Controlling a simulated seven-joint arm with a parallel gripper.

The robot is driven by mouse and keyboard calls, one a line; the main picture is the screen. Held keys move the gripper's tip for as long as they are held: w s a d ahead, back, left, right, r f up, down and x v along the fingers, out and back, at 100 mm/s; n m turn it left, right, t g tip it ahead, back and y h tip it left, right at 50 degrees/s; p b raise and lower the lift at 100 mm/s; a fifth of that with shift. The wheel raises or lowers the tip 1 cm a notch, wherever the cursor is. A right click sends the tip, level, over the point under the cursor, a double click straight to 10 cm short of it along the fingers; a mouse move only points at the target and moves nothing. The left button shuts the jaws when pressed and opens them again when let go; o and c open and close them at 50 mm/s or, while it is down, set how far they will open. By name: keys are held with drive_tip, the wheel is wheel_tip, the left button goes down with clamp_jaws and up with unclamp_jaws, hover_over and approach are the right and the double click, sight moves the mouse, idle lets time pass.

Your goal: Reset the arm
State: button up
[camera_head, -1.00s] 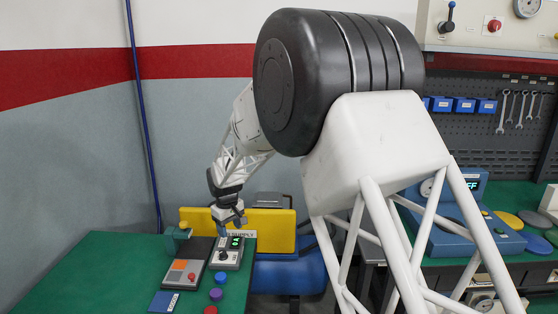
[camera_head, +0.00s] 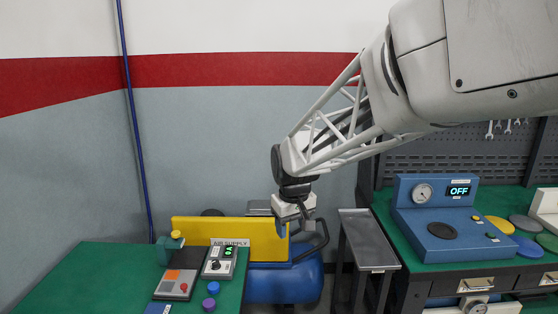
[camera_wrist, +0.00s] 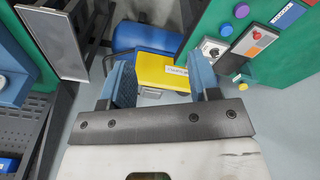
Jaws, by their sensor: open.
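My gripper (camera_head: 298,219) hangs from the arm in the middle of the head view, pointing down. It is in the air in front of the yellow air supply panel (camera_head: 230,238), above the blue tank (camera_head: 284,284). In the wrist view my gripper (camera_wrist: 164,85) shows two blue-grey fingers spread apart with nothing between them. Beyond them lie the yellow panel (camera_wrist: 160,72) and the blue tank (camera_wrist: 145,38).
A green table (camera_head: 95,270) at left holds control boxes (camera_head: 219,263) and coloured buttons. A grey tray stand (camera_head: 368,240) is right of my gripper. Further right, a green bench holds a blue tester (camera_head: 436,228) reading OFF and several discs. A blue hose (camera_head: 136,120) runs down the wall.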

drive_tip(key=s+d+m, duration=0.1)
drive_tip(key=s+d, duration=0.4)
drive_tip(key=s, duration=0.5)
drive_tip(key=s+d+m, duration=0.2)
drive_tip(key=s+d, duration=0.3)
drive_tip(key=s, duration=0.5)
drive_tip(key=s+d+m+t, duration=0.1)
drive_tip(key=s+d, duration=0.4)
drive_tip(key=s, duration=0.5)
drive_tip(key=shift+r+m, duration=0.2)
drive_tip(key=shift+m, duration=0.5)
